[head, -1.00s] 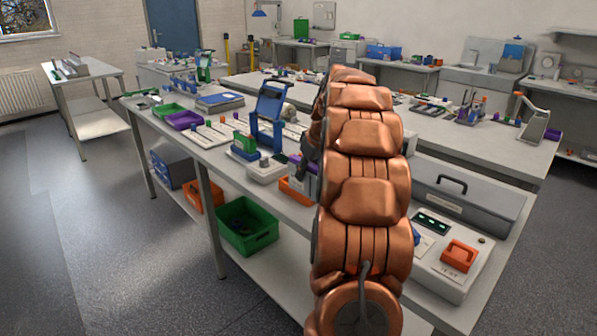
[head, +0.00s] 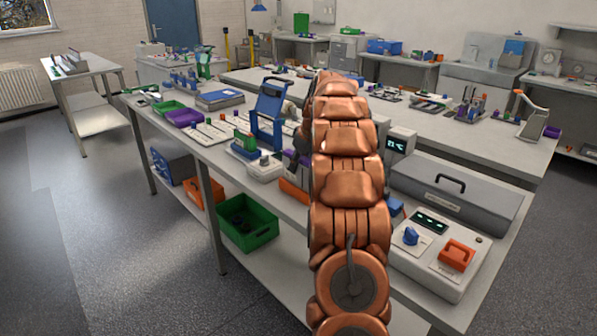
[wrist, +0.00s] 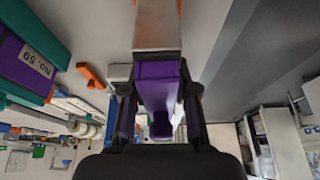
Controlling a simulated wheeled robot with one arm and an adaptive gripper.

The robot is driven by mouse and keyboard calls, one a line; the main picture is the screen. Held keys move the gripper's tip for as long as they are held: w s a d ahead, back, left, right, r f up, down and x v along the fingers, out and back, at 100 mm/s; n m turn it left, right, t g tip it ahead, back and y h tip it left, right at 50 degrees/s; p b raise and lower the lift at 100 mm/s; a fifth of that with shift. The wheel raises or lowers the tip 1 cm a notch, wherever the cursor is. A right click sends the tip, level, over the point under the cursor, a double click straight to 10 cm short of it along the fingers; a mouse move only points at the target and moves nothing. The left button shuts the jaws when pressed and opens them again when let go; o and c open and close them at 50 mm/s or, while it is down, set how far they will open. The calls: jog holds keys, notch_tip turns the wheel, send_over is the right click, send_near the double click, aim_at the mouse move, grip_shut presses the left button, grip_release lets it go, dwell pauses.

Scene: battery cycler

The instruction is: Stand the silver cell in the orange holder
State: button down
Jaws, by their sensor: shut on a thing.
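In the wrist view, the dark fingers of my gripper (wrist: 158,92) are on both sides of a purple part. It is shut on this part, which has a stub towards the camera. The silver cell (wrist: 157,28) seems to be the grey-silver body running on from the purple part to the top edge. A thin orange sliver shows beside it there; I cannot tell whether it is the orange holder or whether they touch. In the head view my copper arm hides the gripper and what it holds.
An orange bin (head: 294,190) stands on the near bench, left of my arm. A grey case (head: 455,190) and a white device with an orange block (head: 457,255) are at right. A blue frame (head: 268,115) stands left. Purple and teal blocks (wrist: 22,60) fill the wrist view's upper left.

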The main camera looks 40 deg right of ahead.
aim_at(299, 172)
jog(key=shift+f+p, duration=0.35)
jog(key=shift+f, duration=1)
jog(key=shift+f, duration=0.15)
jog(key=c, duration=0.9)
grip_release()
jog(key=b+v, duration=0.1)
jog(key=v, duration=1.1)
jog(key=shift+b, duration=0.4)
